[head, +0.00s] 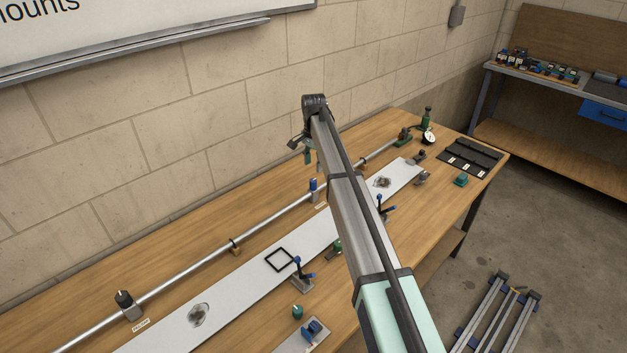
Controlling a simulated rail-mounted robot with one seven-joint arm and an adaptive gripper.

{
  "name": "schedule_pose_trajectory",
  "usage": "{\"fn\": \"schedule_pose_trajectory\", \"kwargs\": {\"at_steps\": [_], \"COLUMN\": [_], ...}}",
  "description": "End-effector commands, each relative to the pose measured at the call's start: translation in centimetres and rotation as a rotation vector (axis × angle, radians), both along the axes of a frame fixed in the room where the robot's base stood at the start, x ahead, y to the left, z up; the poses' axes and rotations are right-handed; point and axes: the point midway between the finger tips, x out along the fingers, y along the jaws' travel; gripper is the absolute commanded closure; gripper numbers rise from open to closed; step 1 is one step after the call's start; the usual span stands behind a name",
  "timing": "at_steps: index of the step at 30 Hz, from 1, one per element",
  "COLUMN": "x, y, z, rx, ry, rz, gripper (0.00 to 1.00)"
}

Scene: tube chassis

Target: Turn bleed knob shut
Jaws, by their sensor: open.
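I cannot tell for certain which fitting is the bleed knob. A black knob (123,298) stands on a metal block on the long tube (190,263) at the left, with a small label in front. A blue-topped fitting (314,187) sits on the same tube near the middle, with another label below it. My gripper (301,151) is open at the far end of my arm, small and partly hidden by my own links. It appears above the back of the bench, up from the blue-topped fitting. I see nothing clearly held in it.
A white plate (235,277) runs along the wooden bench (75,309), with a black square frame (279,260) and blue-handled clamps (301,275) beside it. A green bottle (427,117), a gauge (428,138) and black trays (470,155) stand at the far end. The wall lies close behind.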

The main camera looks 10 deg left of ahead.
Motion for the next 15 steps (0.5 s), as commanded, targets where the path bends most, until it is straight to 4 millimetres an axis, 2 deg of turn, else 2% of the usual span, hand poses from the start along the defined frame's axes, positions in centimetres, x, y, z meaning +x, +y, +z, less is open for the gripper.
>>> {"fn": "schedule_pose_trajectory", "kwargs": {"at_steps": [9,15], "x": [0.0,0.0], "y": [0.0,0.0], "z": [-5.8,-8.2], "rx": [0.000,0.000], "ry": [0.001,0.000], "rz": [0.000,0.000], "gripper": [0.47,0.47]}}
